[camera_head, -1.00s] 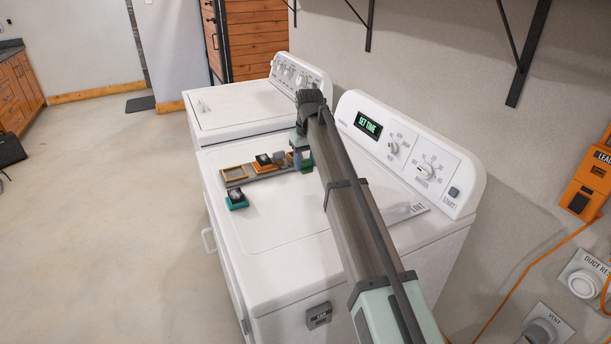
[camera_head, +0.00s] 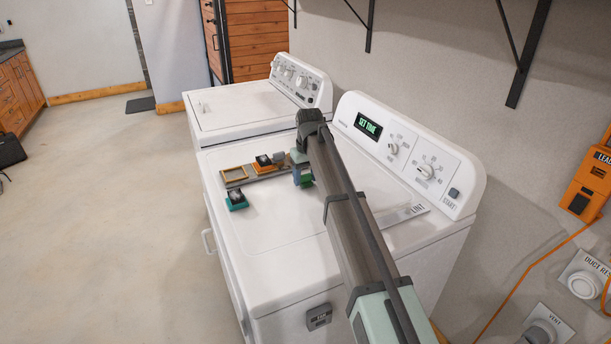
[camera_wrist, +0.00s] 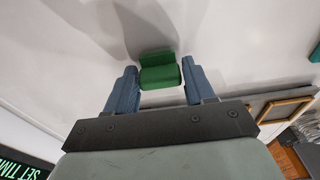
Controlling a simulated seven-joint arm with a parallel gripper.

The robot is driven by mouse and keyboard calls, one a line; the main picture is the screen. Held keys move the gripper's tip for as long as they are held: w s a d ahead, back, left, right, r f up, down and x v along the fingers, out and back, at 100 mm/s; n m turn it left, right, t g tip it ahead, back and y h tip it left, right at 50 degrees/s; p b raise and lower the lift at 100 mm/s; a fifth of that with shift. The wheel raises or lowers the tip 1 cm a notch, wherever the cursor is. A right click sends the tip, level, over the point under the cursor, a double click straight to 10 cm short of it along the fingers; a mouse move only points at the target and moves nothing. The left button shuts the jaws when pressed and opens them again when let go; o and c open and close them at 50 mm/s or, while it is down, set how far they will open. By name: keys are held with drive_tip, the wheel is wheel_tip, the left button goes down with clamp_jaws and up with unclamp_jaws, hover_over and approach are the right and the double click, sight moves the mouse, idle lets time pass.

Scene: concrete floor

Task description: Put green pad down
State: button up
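The green pad (camera_head: 307,181) is between the fingertips of my gripper (camera_head: 302,173), over the white top of the front machine (camera_head: 270,215). In the wrist view, the green pad (camera_wrist: 160,72) sits between the two blue fingers of my gripper (camera_wrist: 160,80), which close on its sides near their tips. White surface shows around the pad. I cannot tell whether the pad touches the machine top.
A grey tray (camera_head: 268,175) with a tan-framed square (camera_head: 234,174) and an orange block (camera_head: 263,167) lies left of my gripper. A teal block with a dark top (camera_head: 237,200) stands nearby. The machine top in front is clear. The control panel (camera_head: 410,150) rises behind.

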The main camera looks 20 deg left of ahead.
sight(308, 184)
drive_tip(key=o, duration=0.3)
wheel_tip(308, 184, up, 12)
drive_tip(key=s+d, duration=0.1)
idle(0.6)
drive_tip(key=shift+r, duration=0.1)
